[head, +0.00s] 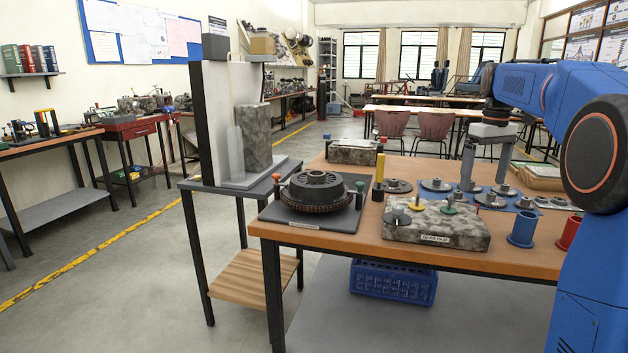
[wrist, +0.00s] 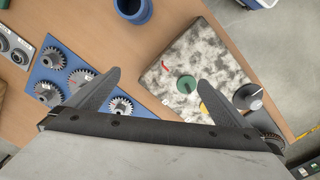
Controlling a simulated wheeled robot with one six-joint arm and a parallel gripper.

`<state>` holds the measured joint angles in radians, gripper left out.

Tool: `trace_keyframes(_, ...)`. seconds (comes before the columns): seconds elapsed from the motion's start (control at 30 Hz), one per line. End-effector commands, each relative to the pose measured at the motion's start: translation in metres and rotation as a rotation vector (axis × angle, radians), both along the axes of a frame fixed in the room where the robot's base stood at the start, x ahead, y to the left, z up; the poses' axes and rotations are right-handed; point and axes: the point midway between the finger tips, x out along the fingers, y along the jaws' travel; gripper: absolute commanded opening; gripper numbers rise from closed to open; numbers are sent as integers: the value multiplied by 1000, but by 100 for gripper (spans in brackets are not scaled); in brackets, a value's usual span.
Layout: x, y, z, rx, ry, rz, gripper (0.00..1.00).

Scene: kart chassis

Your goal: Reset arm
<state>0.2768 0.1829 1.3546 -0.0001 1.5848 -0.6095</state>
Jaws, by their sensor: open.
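My gripper (head: 484,178) hangs pointing down over the wooden table (head: 345,253), above the back right of it, on my blue arm at the right of the head view. Its two grey fingers stand well apart with nothing between them. In the wrist view my gripper (wrist: 160,80) also shows spread and empty. Below it are a blue mat (wrist: 45,85) with several metal gears and a speckled stone block (wrist: 205,50) with a green knob (wrist: 186,84) on top. The fingers hide part of both, and I cannot tell the exact height above them.
A dark plate (head: 290,215) with a large ring gear stands at the table's left. A blue cup (head: 522,230) and a red cup (head: 569,233) stand at the front right. A tall machine (head: 210,125) on a stand is left of the table.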

Motion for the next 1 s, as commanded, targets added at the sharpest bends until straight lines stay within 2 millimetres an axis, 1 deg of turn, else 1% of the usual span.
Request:
trace_keyframes(0.27, -28, 21, 2, -7, -29, -23, 100)
trace_keyframes(0.37, -43, 32, 2, -10, -44, -35, 100)
trace_keyframes(0.43, -57, 41, 1, -11, -58, -46, 100)
trace_keyframes(0.57, -89, 62, -3, -14, -90, -71, 100)
trace_keyframes(0.77, -142, 91, -17, -13, -142, -114, 100)
trace_keyframes(1.0, -206, 120, -45, -5, -204, -164, 100)
